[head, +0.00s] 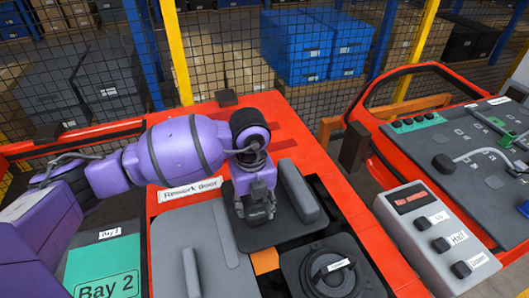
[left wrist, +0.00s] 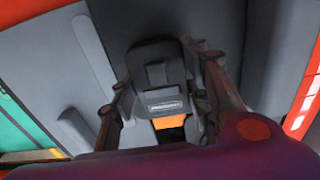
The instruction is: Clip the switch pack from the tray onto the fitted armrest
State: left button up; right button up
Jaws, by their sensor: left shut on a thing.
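My left gripper (head: 258,208) points down over the red-framed door labelled "Rework door". Its fingers show on both sides of a dark block with a small pale label, which I take for the switch pack, in the left wrist view (left wrist: 165,82). The gripper is shut on it. In the head view the gripper mostly hides the pack. A dark grey piece with a raised bar (head: 298,192), probably the fitted armrest, lies on the door right beside the gripper. Whether the pack touches it is unclear. An orange patch (head: 264,261) shows just in front. I cannot make out the tray. My right gripper is out of view.
A dark round unit (head: 335,268) is at the door's near right. A grey button box (head: 437,238) stands further right, beside a second red-framed door (head: 455,135). A green "Bay 2" mat (head: 105,268) lies left. A mesh fence (head: 225,55) closes the back.

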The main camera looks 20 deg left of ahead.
pick_arm(q)
jog(key=c, duration=0.3)
jog(key=shift+f, duration=0.25)
jog(key=shift+f, duration=0.75)
jog(key=shift+f, duration=0.15)
dwell(0.5)
jog(key=o, duration=1.5)
notch_tip(320, 180, up, 12)
jog(key=shift+r, duration=0.1)
